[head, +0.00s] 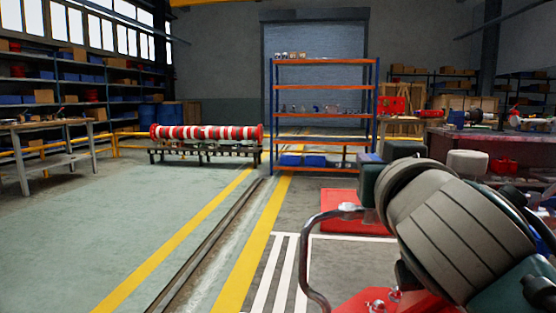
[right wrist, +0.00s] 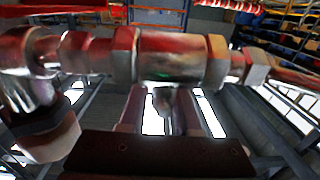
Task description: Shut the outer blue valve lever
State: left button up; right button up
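In the right wrist view, a metal pipe run with hexagonal fittings and a reddish, shiny valve body (right wrist: 172,58) crosses the picture close to the camera. My right gripper (right wrist: 165,108) points at it from below, its two fingers apart. A narrow stem-like part shows between them, with a bright gap beside it; contact cannot be told. I cannot make out a blue lever for certain in either view. In the head view, my bulky grey right arm (head: 460,235) covers the lower right and hides most of the work spot. My left gripper is not in view.
A curved metal pipe (head: 308,255) rises beside my right arm above red parts (head: 375,300). An orange-and-blue shelf rack (head: 320,116) stands behind. A red-and-white striped cylinder (head: 205,132) lies on a low stand at the back left. The floor at left is clear.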

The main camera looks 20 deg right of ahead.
jog(key=shift+o, duration=1.3)
jog(key=b+v, duration=0.1)
jog(key=v, duration=0.9)
